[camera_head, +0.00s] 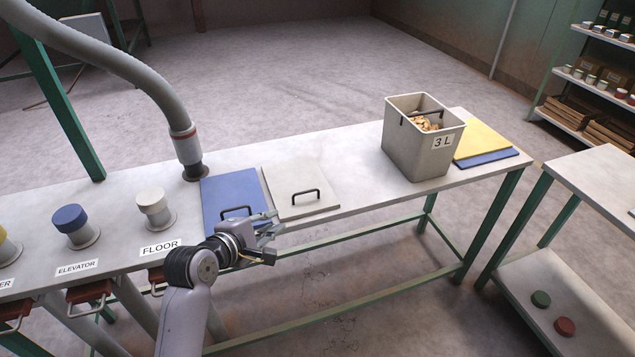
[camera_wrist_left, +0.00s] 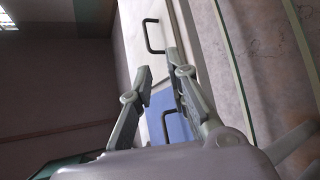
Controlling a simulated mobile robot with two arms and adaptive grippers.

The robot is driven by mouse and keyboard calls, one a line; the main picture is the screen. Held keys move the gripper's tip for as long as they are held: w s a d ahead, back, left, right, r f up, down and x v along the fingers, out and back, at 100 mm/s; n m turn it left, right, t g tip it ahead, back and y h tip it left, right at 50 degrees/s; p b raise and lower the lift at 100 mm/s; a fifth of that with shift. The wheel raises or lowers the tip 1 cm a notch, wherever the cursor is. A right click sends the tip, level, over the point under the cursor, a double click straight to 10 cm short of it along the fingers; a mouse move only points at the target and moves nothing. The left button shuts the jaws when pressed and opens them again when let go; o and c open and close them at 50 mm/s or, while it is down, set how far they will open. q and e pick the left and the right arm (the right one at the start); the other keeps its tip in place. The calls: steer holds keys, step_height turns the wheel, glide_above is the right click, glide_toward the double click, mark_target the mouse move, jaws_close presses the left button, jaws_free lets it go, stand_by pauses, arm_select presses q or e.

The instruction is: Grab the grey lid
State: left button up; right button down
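The grey lid (camera_head: 283,181) is a flat, light square with a dark bar handle (camera_head: 306,196). It lies on the table to the right of the blue lid (camera_head: 229,191). My left gripper (camera_head: 272,237) is at the table's front edge, in front of the blue lid and to the left of the grey lid's handle. It is open and empty. In the left wrist view, its two fingers (camera_wrist_left: 160,72) are spread, with the grey lid's handle (camera_wrist_left: 148,38) beyond the tips and the blue lid (camera_wrist_left: 171,112) between the fingers. My right gripper is out of view.
A grey bin (camera_head: 409,156) marked 3 L, with brown contents, stands farther right, beside yellow (camera_head: 480,141) and blue boards. Capped pipes, including a blue-capped one (camera_head: 70,217), and a thick hose (camera_head: 182,130) are at left. Table between grey lid and bin is clear.

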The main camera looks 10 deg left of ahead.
arm_select(q)
steer(key=r, duration=0.2)
glide_toward(313, 191)
steer(key=x, duration=0.3)
steer(key=shift+s+a+f+b, duration=0.1)
steer(key=shift+f+b, duration=0.15)
steer(key=shift+b, duration=0.1)
steer(key=shift+r+x, duration=0.1)
steer(key=shift+x, duration=1.2)
steer(key=shift+r+x, duration=0.15)
steer(key=shift+x, duration=1.2)
jaws_close()
